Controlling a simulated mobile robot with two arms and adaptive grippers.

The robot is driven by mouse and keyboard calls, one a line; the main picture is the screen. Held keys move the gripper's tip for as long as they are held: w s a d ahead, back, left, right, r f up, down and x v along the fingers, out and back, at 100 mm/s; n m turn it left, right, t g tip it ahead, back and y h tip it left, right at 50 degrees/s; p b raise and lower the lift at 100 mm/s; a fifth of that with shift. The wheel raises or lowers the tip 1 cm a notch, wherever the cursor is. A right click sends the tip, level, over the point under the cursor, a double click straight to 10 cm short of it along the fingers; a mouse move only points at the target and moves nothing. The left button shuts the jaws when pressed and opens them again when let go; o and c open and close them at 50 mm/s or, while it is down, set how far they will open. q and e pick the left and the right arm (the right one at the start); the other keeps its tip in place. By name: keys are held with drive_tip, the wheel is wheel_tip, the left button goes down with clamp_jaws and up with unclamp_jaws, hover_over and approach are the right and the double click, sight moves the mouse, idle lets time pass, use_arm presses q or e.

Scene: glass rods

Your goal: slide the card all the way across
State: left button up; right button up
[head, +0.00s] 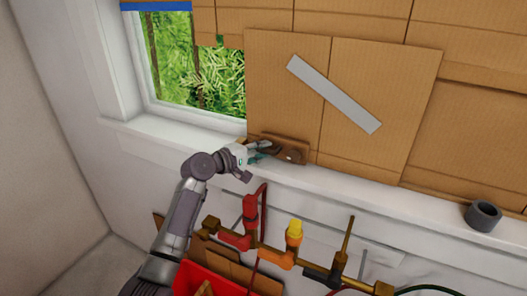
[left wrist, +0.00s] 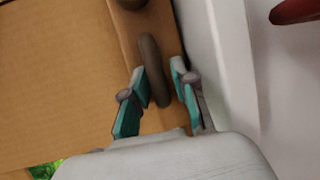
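The card is a brown cardboard panel (head: 385,75) over the right part of the window, with a grey diagonal strip (head: 334,94) on it. A wooden block with a dark handle (head: 288,152) sits at its lower left, just above the sill. My left gripper (head: 264,148) is at the left end of this block. In the left wrist view the dark rounded handle (left wrist: 152,65) reaches between the teal-padded fingers of the left gripper (left wrist: 163,88). The fingers are apart, with a gap visible on the right side of the handle. My right gripper is not in view.
Uncovered window glass (head: 195,70) shows greenery on the left. The white sill (head: 360,192) runs below the card, with a dark ring (head: 483,215) at its right. Below are brass pipes with a yellow-capped valve (head: 293,232) and a red bin (head: 195,283).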

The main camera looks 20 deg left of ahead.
use_arm(q)
drive_tip(key=shift+s, duration=0.15)
drive_tip(key=v, duration=1.1)
drive_tip(key=shift+s+a, duration=0.25)
drive_tip(key=shift+s, duration=0.1)
